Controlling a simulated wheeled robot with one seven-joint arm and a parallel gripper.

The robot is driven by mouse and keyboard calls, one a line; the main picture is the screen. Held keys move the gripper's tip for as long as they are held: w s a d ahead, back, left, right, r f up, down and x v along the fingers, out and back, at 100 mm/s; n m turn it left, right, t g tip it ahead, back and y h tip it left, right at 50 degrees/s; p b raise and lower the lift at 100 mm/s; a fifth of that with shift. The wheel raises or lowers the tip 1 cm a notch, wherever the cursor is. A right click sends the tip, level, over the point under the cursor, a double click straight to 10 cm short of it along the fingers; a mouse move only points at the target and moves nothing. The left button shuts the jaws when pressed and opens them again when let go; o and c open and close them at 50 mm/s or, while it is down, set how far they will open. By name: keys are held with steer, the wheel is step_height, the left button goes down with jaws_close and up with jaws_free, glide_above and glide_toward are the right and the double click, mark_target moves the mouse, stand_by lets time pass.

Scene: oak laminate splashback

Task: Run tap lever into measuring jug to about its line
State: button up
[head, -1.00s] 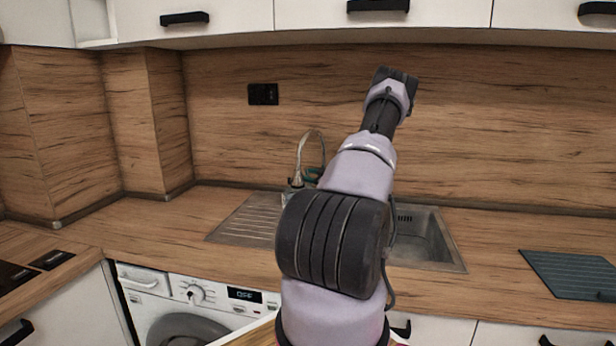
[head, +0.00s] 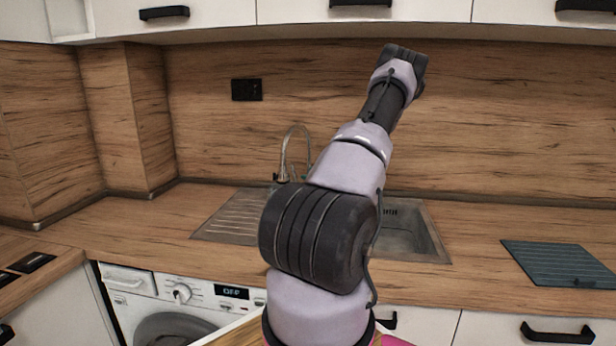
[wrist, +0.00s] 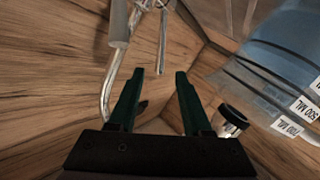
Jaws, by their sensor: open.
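The chrome tap (head: 287,155) stands behind the sink, its curved spout showing left of my arm. In the wrist view the tap's pale spout pipe (wrist: 113,80) runs down the left side. A thin metal rod (wrist: 162,45) hangs beyond my fingertips; I cannot tell if it is the lever. The clear bluish measuring jug (wrist: 275,65), with ML labels, is at the right edge of the wrist view, tilted in the picture and partly cut off. My gripper (wrist: 160,76) is open and empty, its dark green fingers apart from jug and pipe.
A short chrome and black cylinder (wrist: 232,118) sits right of my fingers. The steel sink (head: 425,240) is partly behind my arm, with its drainer (head: 232,218) on the left. A dark ribbed mat (head: 560,265) lies right. A washing machine (head: 170,305) stands below.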

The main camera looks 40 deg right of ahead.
mark_target(293, 171)
steer(key=w+n+g+y, duration=0.1)
steer(key=w, duration=0.2)
steer(key=w+f+n+g+y, duration=0.1)
steer(key=w+n, duration=0.1)
steer(key=w, duration=0.2)
steer(key=w+n+g+y, duration=0.1)
steer(key=w+y, duration=0.1)
steer(key=w, duration=0.2)
steer(key=shift+a+f+g, duration=0.25)
steer(key=shift+g, duration=0.05)
stand_by(0.4)
jaws_close()
steer(key=shift+s, duration=0.1)
stand_by(1.1)
